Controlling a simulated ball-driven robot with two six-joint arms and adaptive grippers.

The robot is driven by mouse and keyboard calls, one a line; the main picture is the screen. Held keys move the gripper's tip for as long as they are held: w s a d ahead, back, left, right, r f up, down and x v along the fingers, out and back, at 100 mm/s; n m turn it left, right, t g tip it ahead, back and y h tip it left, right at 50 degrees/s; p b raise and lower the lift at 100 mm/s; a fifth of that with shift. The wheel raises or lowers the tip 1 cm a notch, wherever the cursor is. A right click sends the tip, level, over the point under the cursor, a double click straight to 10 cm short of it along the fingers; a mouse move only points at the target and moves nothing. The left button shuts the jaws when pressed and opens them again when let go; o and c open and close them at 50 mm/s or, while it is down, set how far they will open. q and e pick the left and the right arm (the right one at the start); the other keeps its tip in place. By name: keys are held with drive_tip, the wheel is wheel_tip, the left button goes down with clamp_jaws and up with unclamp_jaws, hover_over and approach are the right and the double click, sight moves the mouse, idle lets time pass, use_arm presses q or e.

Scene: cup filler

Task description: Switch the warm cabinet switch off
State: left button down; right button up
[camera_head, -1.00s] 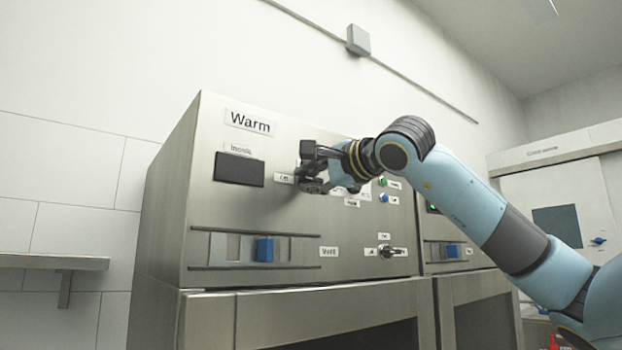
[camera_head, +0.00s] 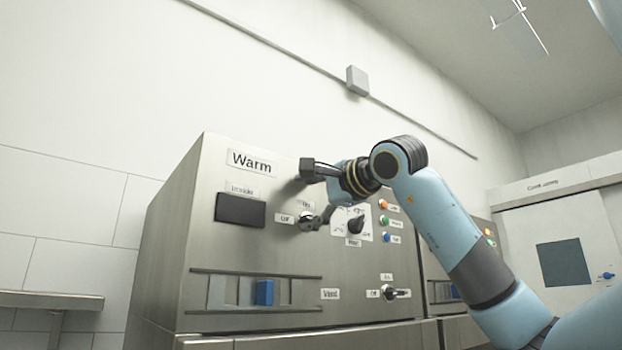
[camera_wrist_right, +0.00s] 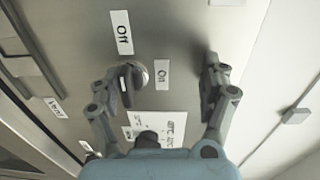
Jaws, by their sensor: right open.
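The warm cabinet (camera_head: 205,180) is a steel box with a "Warm" label. On its front panel a round metal switch (camera_head: 311,222) sits beside the "Off" label (camera_head: 285,218) and below an "On" label (camera_head: 306,204). In the right wrist view the switch (camera_wrist_right: 138,76) shows between "Off" (camera_wrist_right: 122,32) and "On" (camera_wrist_right: 162,75); which way its lever points is hard to tell. My right gripper (camera_head: 311,194) is open in front of the panel. In the wrist view its left finger is close to the switch, contact unclear; the other finger is apart, past "On". My left gripper is not in view.
Right of the switch are a black dial (camera_head: 356,225) and orange, green and blue lamps or buttons. Below are a blue slider (camera_head: 264,292) and a second toggle switch (camera_head: 390,293). A dark display (camera_head: 240,210) is at the left. Another cabinet stands behind my right arm.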

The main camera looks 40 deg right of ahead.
drive_tip(key=o, duration=0.5)
wheel_tip(320, 180, up, 7)
drive_tip(key=shift+s+f, duration=0.1)
drive_tip(key=shift+s, duration=0.05)
drive_tip(key=shift+c, duration=0.2)
drive_tip(key=shift+g, duration=0.8)
wheel_tip(320, 180, down, 4)
drive_tip(key=shift+d+f, duration=0.15)
drive_tip(key=shift+s+f, duration=0.1)
drive_tip(key=shift+s, duration=0.4)
drive_tip(key=shift+c, duration=0.3)
drive_tip(key=shift+s+f+b, duration=0.2)
drive_tip(key=shift+s+b, duration=0.05)
drive_tip(key=shift+b, duration=0.05)
drive_tip(key=shift+c, duration=1.1)
drive_tip(key=shift+s, duration=0.4)
drive_tip(key=c, duration=0.5)
drive_tip(key=s, duration=0.2)
drive_tip(key=shift+s+a+r+b, duration=0.2)
drive_tip(key=shift+s+a+b, duration=0.15)
drive_tip(key=shift+s, duration=0.05)
drive_tip(key=shift+c, duration=0.3)
drive_tip(key=s+b, duration=0.2)
drive_tip(key=s, duration=0.5)
drive_tip(key=shift+s+a+f, duration=0.15)
drive_tip(key=shift+a+f, duration=0.1)
drive_tip(key=shift+a, duration=0.2)
